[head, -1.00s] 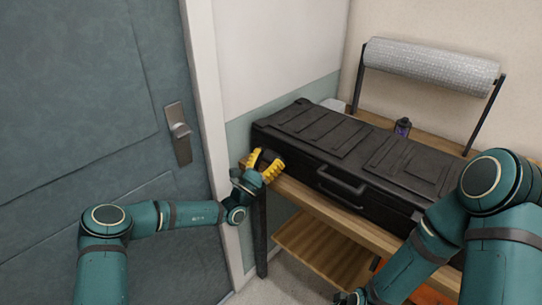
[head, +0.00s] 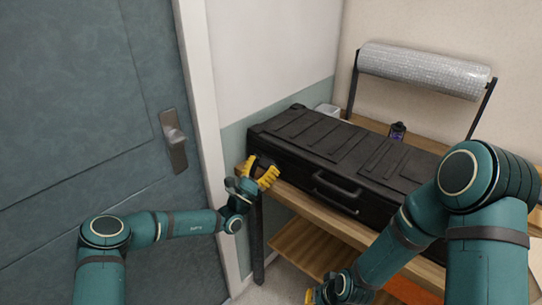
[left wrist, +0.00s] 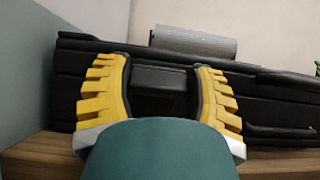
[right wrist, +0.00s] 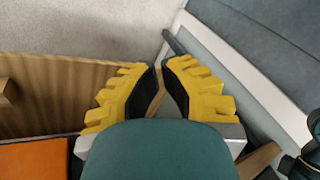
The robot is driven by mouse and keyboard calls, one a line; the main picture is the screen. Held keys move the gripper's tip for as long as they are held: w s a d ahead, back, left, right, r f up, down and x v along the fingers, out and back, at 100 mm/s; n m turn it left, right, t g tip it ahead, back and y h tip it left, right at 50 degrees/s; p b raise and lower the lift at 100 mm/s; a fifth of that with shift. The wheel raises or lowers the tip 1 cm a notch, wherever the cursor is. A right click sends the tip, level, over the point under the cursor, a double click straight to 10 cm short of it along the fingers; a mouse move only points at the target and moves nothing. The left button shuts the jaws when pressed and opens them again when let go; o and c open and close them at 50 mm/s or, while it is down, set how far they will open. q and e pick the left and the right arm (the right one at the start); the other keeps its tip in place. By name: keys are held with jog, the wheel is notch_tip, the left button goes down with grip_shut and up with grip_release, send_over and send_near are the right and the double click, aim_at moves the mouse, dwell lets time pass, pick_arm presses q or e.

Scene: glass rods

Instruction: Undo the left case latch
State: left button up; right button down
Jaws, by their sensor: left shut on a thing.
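The black case (head: 350,150) lies closed on a wooden bench, its handle on the front face. My left gripper (head: 263,167) is at the case's front, near its left end. In the left wrist view, its yellow fingers are on either side of a dark block, the left case latch (left wrist: 160,78), and are shut on it. The case (left wrist: 85,75) extends past both fingers there. My right gripper (head: 318,293) is low in front of the bench. In the right wrist view (right wrist: 161,68) its fingers have a narrow gap with nothing between them.
The wooden bench (head: 381,231) has a lower shelf (head: 305,247) with an orange item (head: 408,291). A bubble-wrap roll (head: 425,70) and a small dark bottle (head: 397,131) are behind the case. A grey door (head: 80,100) is at left.

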pick_arm(q)
jog(key=shift+f, duration=0.1)
pick_arm(e)
jog(key=w+a+r+n+t, duration=0.1)
jog(key=w+a+r, duration=0.25)
jog(key=w, duration=0.45)
jog(key=m+t+h, duration=0.5)
jog(key=m+h, duration=0.2)
jog(key=h, duration=0.3)
send_near(280, 148)
jog(key=x, duration=0.8)
jog(key=shift+s+a+f, duration=0.3)
jog(key=shift+a, duration=0.05)
jog(key=shift+s+a+f, duration=0.15)
jog(key=shift+s+f, duration=0.15)
jog(key=shift+s, duration=0.05)
